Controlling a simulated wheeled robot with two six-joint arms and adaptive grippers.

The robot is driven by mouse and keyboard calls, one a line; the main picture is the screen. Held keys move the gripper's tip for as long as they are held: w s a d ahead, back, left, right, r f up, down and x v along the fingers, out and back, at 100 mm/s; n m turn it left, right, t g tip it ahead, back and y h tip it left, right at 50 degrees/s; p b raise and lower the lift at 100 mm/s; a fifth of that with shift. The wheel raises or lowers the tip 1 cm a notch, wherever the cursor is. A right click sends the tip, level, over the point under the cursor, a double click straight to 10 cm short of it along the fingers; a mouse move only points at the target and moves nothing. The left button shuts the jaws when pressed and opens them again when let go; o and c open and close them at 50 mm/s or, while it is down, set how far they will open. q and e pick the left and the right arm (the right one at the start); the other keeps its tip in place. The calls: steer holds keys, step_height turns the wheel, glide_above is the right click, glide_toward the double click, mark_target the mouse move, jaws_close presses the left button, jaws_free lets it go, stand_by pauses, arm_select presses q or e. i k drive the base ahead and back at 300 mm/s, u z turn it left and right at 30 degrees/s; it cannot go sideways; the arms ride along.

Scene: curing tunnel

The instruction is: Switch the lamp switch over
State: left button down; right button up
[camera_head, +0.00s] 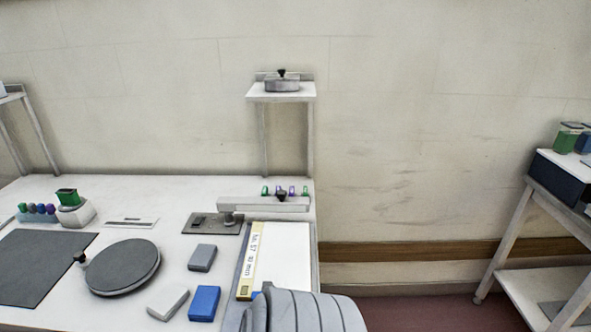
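A dark flat plate (203,228) lies on the white table, left of the labelled tray. It carries a small dark block (198,219) that looks like a switch; its position is too small to read. A small grey post (229,218) stands at the plate's right end, by a pale horizontal bar (262,204). I cannot tell for certain which part is the lamp switch. Neither of my grippers shows in the head view.
A round dark disc (123,267), a dark mat (40,266), grey and blue blocks (204,304) and a labelled tray (252,260) occupy the white table (150,195). A ribbed grey form (300,312) covers the front right. A raised shelf (281,96) stands behind.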

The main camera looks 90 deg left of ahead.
mark_target(198, 220)
steer(key=k, duration=0.5)
steer(key=u, duration=1.9)
